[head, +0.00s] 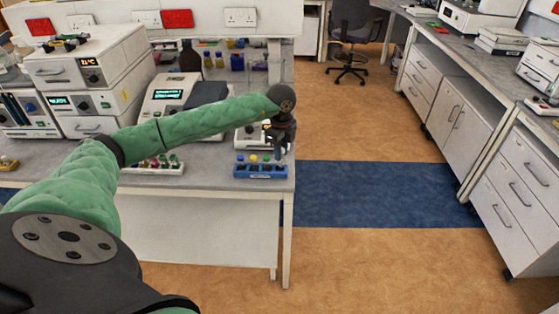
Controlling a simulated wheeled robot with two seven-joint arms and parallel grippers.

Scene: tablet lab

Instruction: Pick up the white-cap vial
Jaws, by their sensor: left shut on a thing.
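My left gripper (279,158) points down at the right end of a blue rack (260,173) on the near right corner of the bench. It is shut on a small vial at that end of the rack; the fingers hide its cap, so I cannot tell the cap's colour or whether the vial is clear of its hole. To its left, vials with a yellow cap (253,158) and a green cap (266,159) stand in the rack. I cannot make out a white cap for sure. My right gripper is not in view.
A white rack (158,168) with several coloured caps lies left of the blue rack. A grey instrument with a screen (172,100) and stacked white devices (92,102) stand behind. The bench edge is close in front of the blue rack; open floor lies to the right.

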